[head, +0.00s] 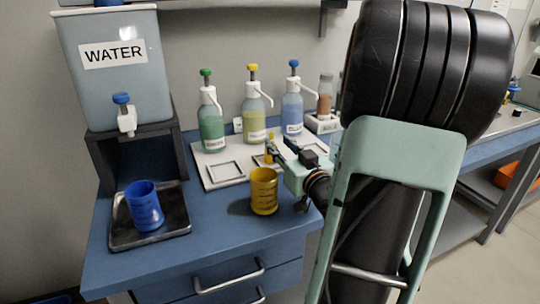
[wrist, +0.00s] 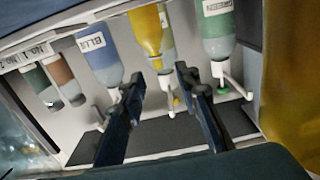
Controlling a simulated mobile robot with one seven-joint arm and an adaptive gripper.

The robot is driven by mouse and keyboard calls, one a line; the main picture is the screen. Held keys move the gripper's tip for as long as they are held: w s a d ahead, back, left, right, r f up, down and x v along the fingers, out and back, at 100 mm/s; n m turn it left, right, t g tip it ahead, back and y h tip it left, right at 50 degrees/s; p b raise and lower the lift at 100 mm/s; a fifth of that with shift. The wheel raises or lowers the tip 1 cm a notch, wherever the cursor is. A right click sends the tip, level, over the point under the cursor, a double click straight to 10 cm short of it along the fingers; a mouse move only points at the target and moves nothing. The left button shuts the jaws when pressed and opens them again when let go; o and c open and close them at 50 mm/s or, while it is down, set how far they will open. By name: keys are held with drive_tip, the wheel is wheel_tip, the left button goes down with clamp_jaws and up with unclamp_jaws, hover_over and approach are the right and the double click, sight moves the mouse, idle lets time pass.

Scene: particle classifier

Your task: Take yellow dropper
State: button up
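A narrow bright yellow piece, likely the yellow dropper (head: 269,142), stands upright at the fingertips in the head view, partly hidden by them. In the tilted wrist view the yellow piece (wrist: 148,28) overlaps the yellow pump bottle behind it, tapering down between the finger ends. My gripper (head: 273,152) reaches in from the right, over the white tray. In the wrist view my gripper (wrist: 160,75) has its two dark fingers apart, with no visible contact on the yellow piece.
Green (head: 211,125), yellow (head: 254,120) and blue (head: 292,112) pump bottles stand behind on the white tray (head: 215,183). A yellow cup (head: 264,195) stands close in front of my gripper.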

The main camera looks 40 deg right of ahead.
sight(272, 135)
drive_tip(key=b+x, duration=0.1)
drive_tip(key=x, duration=0.5)
drive_tip(key=shift+w+d+b, duration=0.25)
drive_tip(key=shift+w+b, duration=0.05)
drive_tip(key=shift+b, duration=0.05)
clamp_jaws()
